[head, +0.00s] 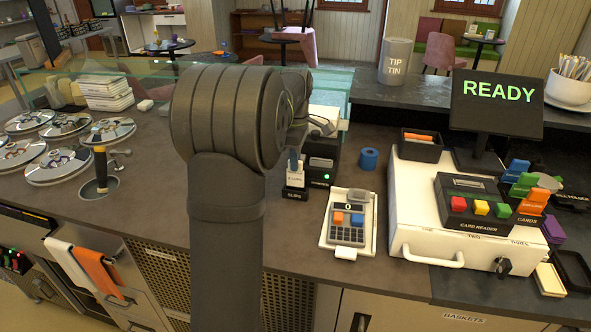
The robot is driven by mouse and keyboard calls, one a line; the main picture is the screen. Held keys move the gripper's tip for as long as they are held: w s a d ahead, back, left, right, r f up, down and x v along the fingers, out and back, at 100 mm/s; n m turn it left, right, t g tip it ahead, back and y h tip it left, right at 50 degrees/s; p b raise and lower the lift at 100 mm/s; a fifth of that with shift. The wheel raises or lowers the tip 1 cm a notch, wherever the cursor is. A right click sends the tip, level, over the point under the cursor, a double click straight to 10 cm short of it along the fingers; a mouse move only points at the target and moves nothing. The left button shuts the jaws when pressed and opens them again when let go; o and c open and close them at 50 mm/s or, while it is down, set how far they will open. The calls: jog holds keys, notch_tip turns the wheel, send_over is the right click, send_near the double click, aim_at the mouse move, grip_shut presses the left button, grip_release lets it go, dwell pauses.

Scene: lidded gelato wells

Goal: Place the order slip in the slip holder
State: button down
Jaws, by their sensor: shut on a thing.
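The slip holder (295,193), a small black stand marked SLIPS, is on the counter just right of my arm. The white order slip (296,180), with small print that seems to read 2 CUPS, is upright right at the holder. I cannot tell how deep it sits in it. My gripper (294,163) is mostly hidden behind my large grey arm. Only a small bluish part shows at the slip's top, where it is shut on the slip.
A black printer (321,158) with a green light stands close behind and right of the holder. A calculator (348,222) on a white pad, a blue roll (369,158) and a white cash drawer (470,243) are further right. Lidded wells (60,164) lie left.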

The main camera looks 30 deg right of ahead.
jog(key=shift+f, duration=1.6)
jog(key=shift+f, duration=0.2)
jog(key=c, duration=1.5)
grip_release()
jog(key=shift+r, duration=0.1)
notch_tip(320, 180, up, 12)
jog(key=shift+r, duration=0.1)
